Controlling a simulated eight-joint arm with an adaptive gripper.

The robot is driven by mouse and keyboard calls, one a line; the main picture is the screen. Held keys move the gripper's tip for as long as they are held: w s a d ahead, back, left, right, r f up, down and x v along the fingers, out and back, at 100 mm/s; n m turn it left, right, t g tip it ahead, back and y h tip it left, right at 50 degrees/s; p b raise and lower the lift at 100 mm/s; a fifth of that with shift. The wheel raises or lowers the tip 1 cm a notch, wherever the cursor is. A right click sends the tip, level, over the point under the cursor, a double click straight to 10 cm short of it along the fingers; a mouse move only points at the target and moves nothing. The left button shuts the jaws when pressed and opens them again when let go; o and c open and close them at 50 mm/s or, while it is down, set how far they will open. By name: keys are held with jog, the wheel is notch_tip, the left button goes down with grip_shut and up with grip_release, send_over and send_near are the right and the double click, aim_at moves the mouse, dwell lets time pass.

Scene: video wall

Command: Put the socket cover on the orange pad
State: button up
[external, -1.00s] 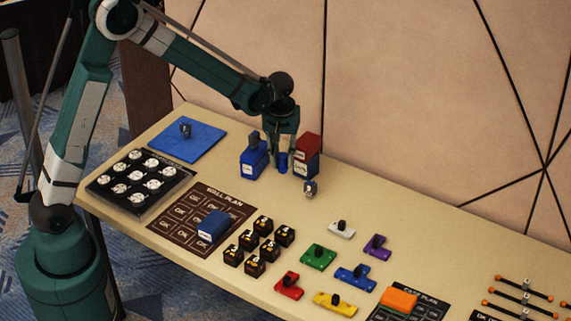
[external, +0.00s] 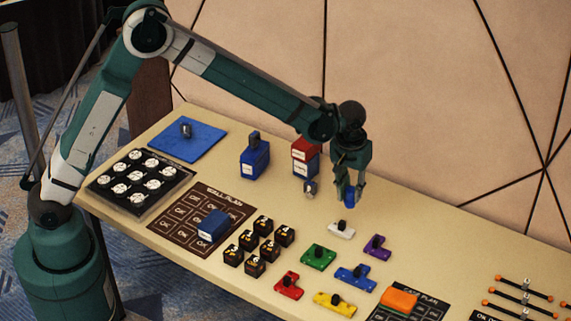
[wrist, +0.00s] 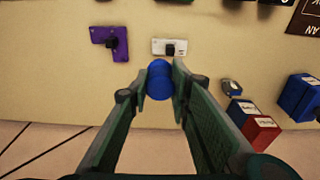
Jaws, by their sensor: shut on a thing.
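My gripper (external: 350,187) is shut on a small blue cylinder (external: 349,198), possibly the socket cover, and holds it above the table behind the white knobbed piece. In the wrist view the blue cylinder (wrist: 159,82) sits between the two fingertips (wrist: 160,70). The orange pad (external: 399,299) lies on the dark cast plan board (external: 392,313) near the table's front edge, lower right of my gripper. Its top looks bare. The wrist view does not show the orange pad.
A white knobbed piece (external: 341,230), a purple one (external: 377,247) and a blue one (external: 355,278) lie between my gripper and the pad. A small grey item (external: 310,188) and a red and blue box stack (external: 305,158) stand left.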

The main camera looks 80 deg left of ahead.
jog(key=w+d+r+m+p, duration=0.1)
jog(key=w+d+m, duration=0.1)
jog(key=d, duration=1.4)
jog(key=w+d+r+m+p, duration=0.1)
jog(key=w+d, duration=0.3)
jog(key=d, duration=1.3)
jog(key=shift+w+r+m, duration=0.15)
jog(key=shift+w+m, duration=0.2)
jog(key=shift+m, duration=0.25)
jog(key=shift+d, duration=0.1)
send_over(399, 297)
notch_tip(399, 297, down, 6)
jog(key=shift+f, duration=0.2)
jog(key=shift+f+b, duration=0.35)
jog(key=shift+f, duration=1.45)
jog(key=shift+f, duration=0.15)
